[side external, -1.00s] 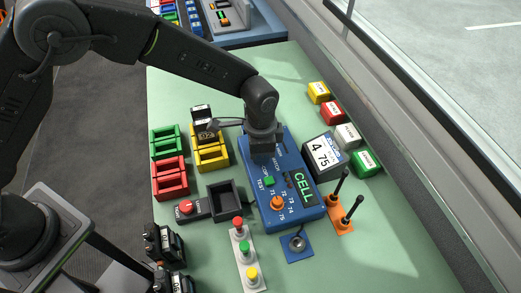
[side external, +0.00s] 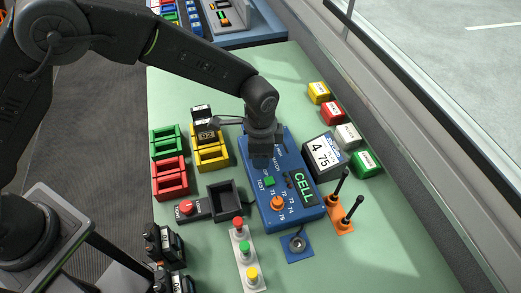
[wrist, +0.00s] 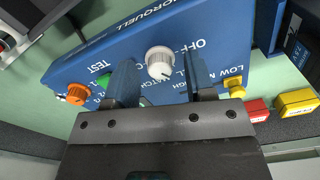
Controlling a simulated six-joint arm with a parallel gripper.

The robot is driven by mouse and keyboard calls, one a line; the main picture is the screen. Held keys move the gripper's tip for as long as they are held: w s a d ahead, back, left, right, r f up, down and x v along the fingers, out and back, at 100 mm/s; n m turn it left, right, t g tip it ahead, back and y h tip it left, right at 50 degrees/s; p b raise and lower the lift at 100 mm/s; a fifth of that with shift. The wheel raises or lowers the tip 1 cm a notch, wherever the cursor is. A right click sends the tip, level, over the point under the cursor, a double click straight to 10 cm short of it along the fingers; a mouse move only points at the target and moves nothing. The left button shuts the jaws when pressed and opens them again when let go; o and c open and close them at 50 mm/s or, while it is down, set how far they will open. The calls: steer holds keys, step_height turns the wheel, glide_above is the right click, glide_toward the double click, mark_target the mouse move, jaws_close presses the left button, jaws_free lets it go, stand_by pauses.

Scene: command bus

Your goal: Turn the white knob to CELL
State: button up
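The white knob (wrist: 160,62) stands on the sloped face of the blue panel (wrist: 90,62) in the wrist view. A short dark mark shows on its lower right. My gripper (wrist: 160,74) is open, with one finger on each side of the knob and gaps to it. I cannot tell whether the fingertips reach down to its height. In the side view my gripper (side external: 264,150) hides the knob and the upper part of the blue panel (side external: 295,215). The panel's display (side external: 304,187) reads CELL in green. Printed lettering around the knob is partly hidden by the fingers.
Yellow bins (side external: 211,158) stand at left.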

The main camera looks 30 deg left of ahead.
steer(key=shift+r, duration=0.1)
step_height(320, 180, up, 14)
stand_by(0.6)
steer(key=shift+f, duration=0.2)
steer(key=s+a+r+n+t, duration=0.2)
steer(key=s+a+r+n, duration=0.4)
steer(key=a+r, duration=0.6)
steer(key=s+a+f+n+t, duration=0.1)
steer(key=s+a+n+t, duration=0.2)
steer(key=s+a, duration=0.9)
steer(key=s+n, duration=0.3)
steer(key=shift+s+t, duration=0.15)
steer(key=shift+t, duration=0.15)
